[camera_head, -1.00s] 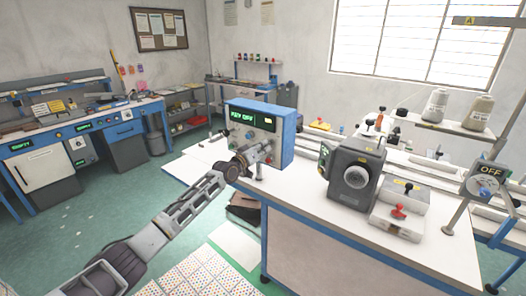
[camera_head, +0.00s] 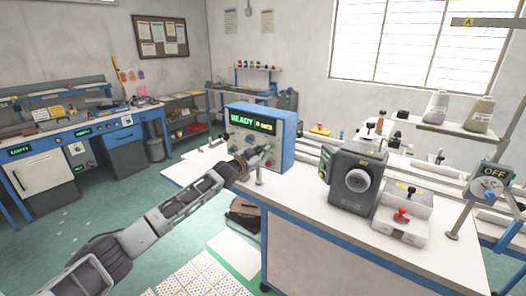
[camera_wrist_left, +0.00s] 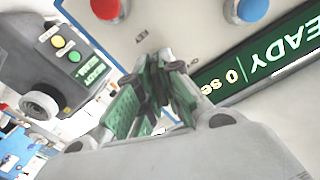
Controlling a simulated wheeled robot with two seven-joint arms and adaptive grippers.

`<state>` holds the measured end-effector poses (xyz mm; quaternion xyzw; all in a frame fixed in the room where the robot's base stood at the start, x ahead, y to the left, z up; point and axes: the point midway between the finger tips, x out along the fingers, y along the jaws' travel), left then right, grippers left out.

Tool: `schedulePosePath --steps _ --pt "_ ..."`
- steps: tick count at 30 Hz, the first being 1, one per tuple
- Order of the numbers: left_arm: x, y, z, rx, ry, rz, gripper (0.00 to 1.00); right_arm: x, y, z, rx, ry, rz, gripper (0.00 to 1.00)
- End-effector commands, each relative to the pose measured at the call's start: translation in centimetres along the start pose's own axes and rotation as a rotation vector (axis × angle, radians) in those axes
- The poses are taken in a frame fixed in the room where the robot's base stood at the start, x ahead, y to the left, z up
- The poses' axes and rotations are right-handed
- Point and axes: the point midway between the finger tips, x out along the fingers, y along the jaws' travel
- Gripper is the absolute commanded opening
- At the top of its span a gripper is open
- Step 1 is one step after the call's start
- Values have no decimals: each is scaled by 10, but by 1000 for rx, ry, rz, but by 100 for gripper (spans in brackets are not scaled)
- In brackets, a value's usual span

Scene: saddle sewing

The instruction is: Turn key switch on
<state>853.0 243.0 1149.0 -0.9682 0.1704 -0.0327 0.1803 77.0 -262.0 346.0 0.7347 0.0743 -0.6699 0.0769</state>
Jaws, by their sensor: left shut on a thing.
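The blue-edged control box (camera_head: 286,135) stands on the near left corner of the white worktable. Its display (camera_head: 252,119) reads READY in green. My left gripper (camera_head: 262,158) reaches the lower front of the box. In the left wrist view, its fingers (camera_wrist_left: 167,68) are brought together at the white panel, between a red button (camera_wrist_left: 108,7) and a blue button (camera_wrist_left: 252,9). The fingers are shut on the key switch, which they mostly hide; its exact angle cannot be told. My right gripper is not in view.
A dark grey machine (camera_head: 352,184) with a round knob stands right of the box. A grey fixture with a red knob (camera_head: 401,216) and a dial marked OFF (camera_head: 490,183) are farther right. The tabletop between box and machine is mostly clear.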

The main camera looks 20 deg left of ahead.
Motion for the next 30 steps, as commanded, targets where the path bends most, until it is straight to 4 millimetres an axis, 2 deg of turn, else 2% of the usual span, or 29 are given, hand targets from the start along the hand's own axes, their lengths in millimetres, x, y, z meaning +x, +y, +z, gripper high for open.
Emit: schedulePosePath --steps 9,15,30 --pt "-1 2 4 268 -10 5 0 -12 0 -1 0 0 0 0" --pt "-1 1 5 374 -10 4 0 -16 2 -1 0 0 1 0" --pt "-1 2 6 434 -10 4 0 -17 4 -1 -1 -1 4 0"
